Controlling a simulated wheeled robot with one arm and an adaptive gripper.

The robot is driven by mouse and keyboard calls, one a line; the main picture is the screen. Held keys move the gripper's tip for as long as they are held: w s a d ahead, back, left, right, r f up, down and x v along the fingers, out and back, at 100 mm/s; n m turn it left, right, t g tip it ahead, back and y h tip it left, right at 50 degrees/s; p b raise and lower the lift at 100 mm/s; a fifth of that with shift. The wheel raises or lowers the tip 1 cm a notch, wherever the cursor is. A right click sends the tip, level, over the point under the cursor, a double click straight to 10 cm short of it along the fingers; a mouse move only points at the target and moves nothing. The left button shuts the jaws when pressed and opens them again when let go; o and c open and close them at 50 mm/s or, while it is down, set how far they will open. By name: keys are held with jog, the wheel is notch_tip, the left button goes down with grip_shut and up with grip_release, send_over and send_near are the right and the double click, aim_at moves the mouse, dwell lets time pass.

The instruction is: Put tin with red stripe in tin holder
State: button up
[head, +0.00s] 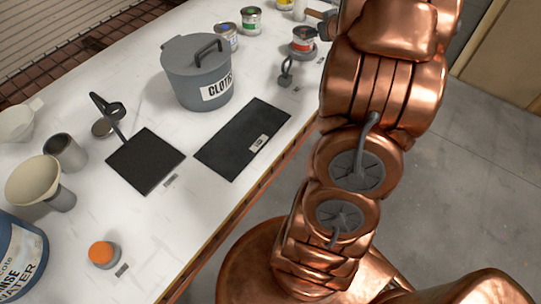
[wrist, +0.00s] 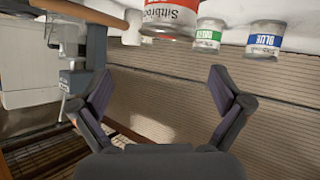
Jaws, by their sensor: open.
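The tin with the red stripe (head: 303,41) stands upright near the far right edge of the white table, beside my arm. In the wrist view the red-striped tin (wrist: 170,18) is cut off by the top edge, above and beyond my gripper (wrist: 159,88). My gripper's two fingers are wide apart with nothing between them.
A blue-labelled tin (head: 227,38) and a green-labelled tin (head: 251,21) stand farther back. A grey lidded cloths bucket (head: 197,72) is left of them. Two black mats (head: 243,137) lie in front. Funnels, a rinse water container (head: 20,260) and an orange-topped item (head: 102,253) are at left.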

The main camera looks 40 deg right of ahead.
jog(key=s+a+g+y, duration=0.1)
jog(key=s+a+g, duration=0.3)
jog(key=s+a, duration=0.6)
jog(key=s+a+f+n+g+y, duration=0.1)
jog(key=s+a+g, duration=0.4)
jog(key=s+a, duration=0.6)
jog(key=s+a+g+y, duration=0.2)
jog(key=s+a, duration=0.8)
jog(key=a, duration=1.1)
jog(key=g, duration=0.2)
jog(key=shift+s+f+n+g, duration=0.2)
jog(key=shift+f+n+g, duration=0.1)
jog(key=shift+f, duration=0.05)
